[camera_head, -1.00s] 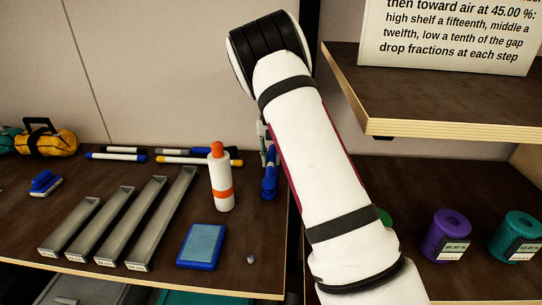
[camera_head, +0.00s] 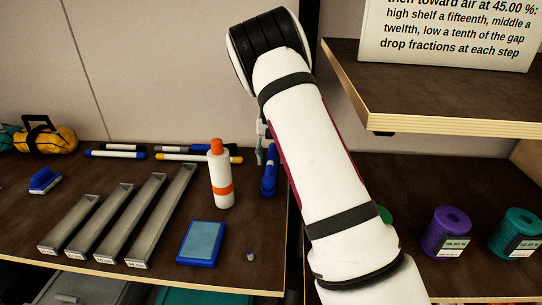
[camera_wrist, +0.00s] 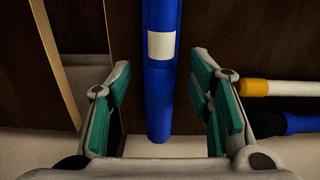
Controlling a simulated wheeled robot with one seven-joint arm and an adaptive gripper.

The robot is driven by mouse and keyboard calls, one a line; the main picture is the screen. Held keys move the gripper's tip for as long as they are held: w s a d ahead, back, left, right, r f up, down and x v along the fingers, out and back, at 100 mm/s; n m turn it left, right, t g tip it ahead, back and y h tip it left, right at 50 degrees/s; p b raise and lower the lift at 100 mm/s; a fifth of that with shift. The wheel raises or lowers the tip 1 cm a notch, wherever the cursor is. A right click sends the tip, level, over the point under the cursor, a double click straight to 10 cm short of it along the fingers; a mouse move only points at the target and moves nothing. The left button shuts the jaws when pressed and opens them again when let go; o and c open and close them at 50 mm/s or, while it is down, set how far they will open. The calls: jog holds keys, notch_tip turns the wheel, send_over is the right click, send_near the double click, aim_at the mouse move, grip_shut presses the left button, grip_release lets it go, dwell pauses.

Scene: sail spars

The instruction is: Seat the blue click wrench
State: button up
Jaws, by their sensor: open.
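The blue click wrench (camera_head: 269,172) shows in the head view at the right end of the left-hand dark shelf, beside my arm. In the wrist view its blue body (camera_wrist: 161,95) with a white label runs from the top edge down between my fingers. My gripper (camera_wrist: 160,75) is open, with a green-padded finger on each side of the wrench and a gap on both sides. In the head view my gripper (camera_head: 262,140) is mostly hidden behind my arm, with part of it just left of the wrench.
Several grey trays (camera_head: 160,215) lie slanted on the left shelf. Markers (camera_head: 190,157) lie at the back. A raised shelf (camera_head: 450,105) is at right, above purple (camera_head: 451,228) and teal spools (camera_head: 515,232).

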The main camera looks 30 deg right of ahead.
notch_tip(320, 180, up, 12)
dwell(0.5)
dwell(0.3)
jog(key=s+a+r+n+t+p, duration=0.1)
jog(key=s+a+r, duration=0.35)
jog(key=s, duration=0.25)
jog(key=s+a+r+n+y+p, duration=0.1)
jog(key=s+a+r, duration=0.2)
jog(key=s+r, duration=0.35)
jog(key=s+a+r+n+t+p, duration=0.1)
jog(key=s+a+r, duration=0.3)
jog(key=s, duration=0.3)
jog(key=s+a+f+n+t, duration=0.1)
jog(key=s+a, duration=0.2)
jog(key=s, duration=0.7)
jog(key=s+a+f+n+t+h+p, duration=0.1)
jog(key=s+a+f+n, duration=0.1)
jog(key=s, duration=0.9)
jog(key=shift+s+a+n+p, duration=0.2)
jog(key=shift+a+n+p, duration=0.1)
jog(key=shift+a, duration=0.3)
